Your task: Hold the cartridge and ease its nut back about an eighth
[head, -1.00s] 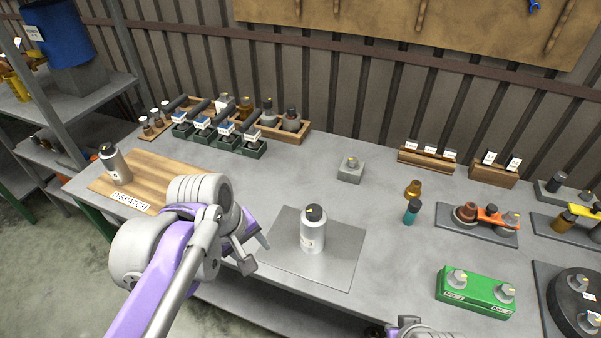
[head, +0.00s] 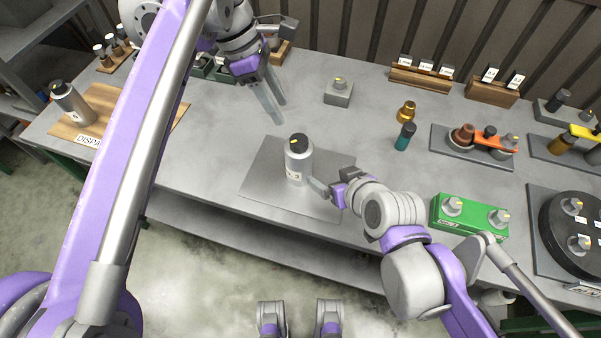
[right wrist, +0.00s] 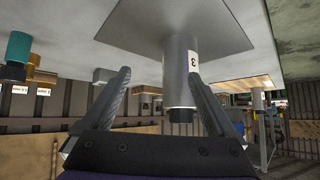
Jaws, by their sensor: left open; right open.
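The cartridge, a silver cylinder (head: 298,164) with a label reading 3, stands upright on a grey mat (head: 265,180). Its black top (head: 299,140), with a small yellow mark, is the only part that could be the nut; I cannot tell its threads. My right gripper (head: 322,184) is open beside the cartridge, low at its right. In the right wrist view the cartridge (right wrist: 180,75) appears upside down between the spread fingers (right wrist: 160,100), nearer the right finger; contact is not clear. My left gripper (head: 273,108) is open and empty, above the table behind and left of the cartridge.
A grey block (head: 338,94) stands behind the mat. A green block (head: 468,216) with two knobs is near my right forearm. Another silver canister (head: 72,103) stands on the wooden dispatch board (head: 104,104).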

